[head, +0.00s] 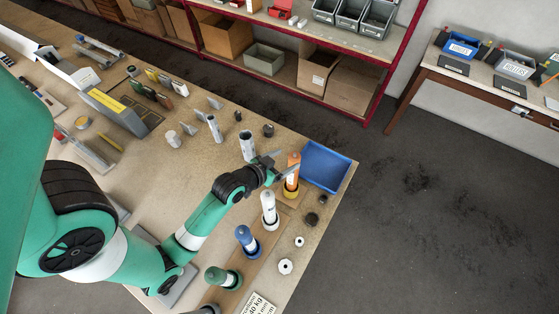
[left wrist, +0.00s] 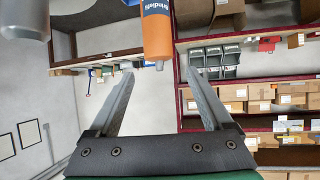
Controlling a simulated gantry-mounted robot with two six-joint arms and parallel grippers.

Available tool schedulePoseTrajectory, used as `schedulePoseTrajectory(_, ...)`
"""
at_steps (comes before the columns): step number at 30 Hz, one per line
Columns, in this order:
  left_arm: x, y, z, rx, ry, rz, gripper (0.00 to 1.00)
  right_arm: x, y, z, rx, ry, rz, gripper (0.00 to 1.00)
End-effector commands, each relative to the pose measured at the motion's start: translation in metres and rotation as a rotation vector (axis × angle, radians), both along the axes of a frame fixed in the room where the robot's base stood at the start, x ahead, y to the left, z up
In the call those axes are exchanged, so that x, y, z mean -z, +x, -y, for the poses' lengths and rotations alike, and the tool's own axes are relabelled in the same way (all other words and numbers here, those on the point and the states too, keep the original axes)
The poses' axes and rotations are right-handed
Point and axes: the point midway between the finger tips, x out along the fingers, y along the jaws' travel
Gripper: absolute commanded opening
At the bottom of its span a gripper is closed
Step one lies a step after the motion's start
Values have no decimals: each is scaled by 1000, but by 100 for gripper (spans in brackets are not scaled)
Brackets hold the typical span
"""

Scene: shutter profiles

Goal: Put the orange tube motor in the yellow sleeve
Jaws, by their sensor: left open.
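The orange tube motor (head: 293,171) stands upright near the bench's far right corner. Its lower end sits in a yellow ring-shaped piece (head: 290,192), which looks like the yellow sleeve; how deep it sits I cannot tell. My left gripper (head: 279,166) is level with the motor's upper part, open, with its fingers pointing at it. In the left wrist view the orange motor (left wrist: 157,32) shows between the two open fingers (left wrist: 157,73), near their tips, apart from both. Its blue label and a small end pin show; the sleeve is out of that view. My right gripper is not in view.
A blue tray (head: 326,166) stands just beyond the motor. White (head: 269,207), blue (head: 246,238) and green (head: 222,277) tubes stand in a row nearer me. Grey hollow profiles (head: 247,145) stand behind my gripper. Small rings and dark caps lie at the right edge.

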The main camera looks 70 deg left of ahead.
Motion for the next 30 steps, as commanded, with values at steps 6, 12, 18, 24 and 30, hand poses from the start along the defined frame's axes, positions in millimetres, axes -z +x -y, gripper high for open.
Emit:
schedulePoseTrajectory(6, -13, -21, 12, 0, -1, -1, 84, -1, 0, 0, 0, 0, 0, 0)
schedulePoseTrajectory(12, -14, -22, 13, 0, 1, 0, 84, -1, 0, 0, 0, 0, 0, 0)
schedulePoseTrajectory(18, -15, -21, 13, 1, 2, 3, 84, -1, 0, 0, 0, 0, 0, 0)
schedulePoseTrajectory(24, -91, 40, 16, 83, 94, 166, 84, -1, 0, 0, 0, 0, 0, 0)
schedulePoseTrajectory(30, -291, 128, 79, 269, 251, 582, 84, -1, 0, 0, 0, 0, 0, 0)
